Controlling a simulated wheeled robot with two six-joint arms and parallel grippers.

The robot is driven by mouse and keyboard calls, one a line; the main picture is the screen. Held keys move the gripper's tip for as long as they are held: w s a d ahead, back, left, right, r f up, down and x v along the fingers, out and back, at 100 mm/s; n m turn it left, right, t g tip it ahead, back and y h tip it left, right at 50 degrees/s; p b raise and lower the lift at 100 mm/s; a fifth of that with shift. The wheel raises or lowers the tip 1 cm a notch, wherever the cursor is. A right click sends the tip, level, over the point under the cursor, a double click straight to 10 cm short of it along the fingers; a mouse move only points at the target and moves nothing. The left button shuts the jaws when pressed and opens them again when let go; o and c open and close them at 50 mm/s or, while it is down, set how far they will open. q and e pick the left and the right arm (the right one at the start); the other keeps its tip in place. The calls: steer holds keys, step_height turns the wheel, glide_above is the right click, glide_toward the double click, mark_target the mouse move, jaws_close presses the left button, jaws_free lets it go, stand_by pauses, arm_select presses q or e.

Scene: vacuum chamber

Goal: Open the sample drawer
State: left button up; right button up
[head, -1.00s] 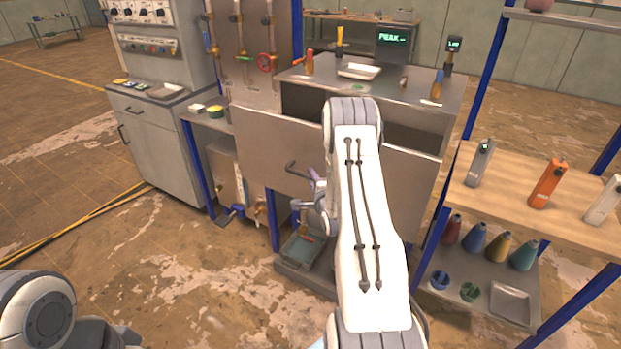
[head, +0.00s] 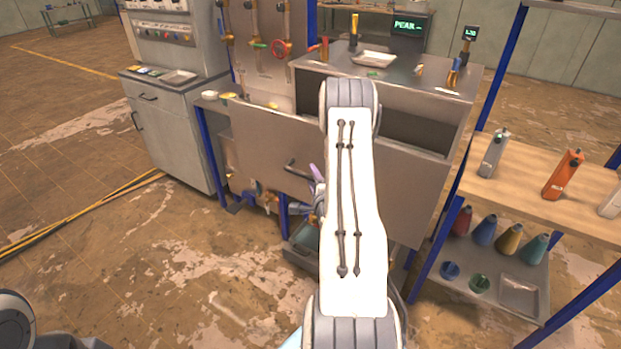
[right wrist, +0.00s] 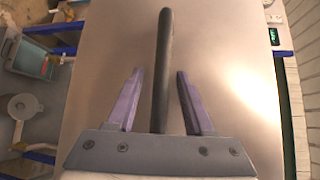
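The sample drawer's large grey front panel (head: 265,140) stands out from the steel cabinet (head: 395,85). A dark opening shows behind it, so the drawer is open. Its dark bar handle (head: 298,168) is on the panel's face and also shows in the right wrist view (right wrist: 163,45). My right gripper (head: 317,178) is at the handle, mostly hidden behind my arm. In the right wrist view, its purple fingers (right wrist: 160,73) stand on both sides of the handle with visible gaps, so it is open around the bar. My left gripper is out of view.
A shelf rack (head: 545,190) with upright devices and several coloured bottles stands at the right. A grey console cabinet (head: 175,125) stands at the left. A low bin (head: 303,240) sits below the drawer.

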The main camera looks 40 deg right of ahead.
steer(key=shift+a, duration=0.1)
steer(key=shift+s+a, duration=0.15)
steer(key=shift+s, duration=0.05)
steer(key=p+v, duration=0.2)
steer(key=v, duration=0.8)
steer(key=shift+p, duration=0.4)
steer(key=shift+w, duration=0.15)
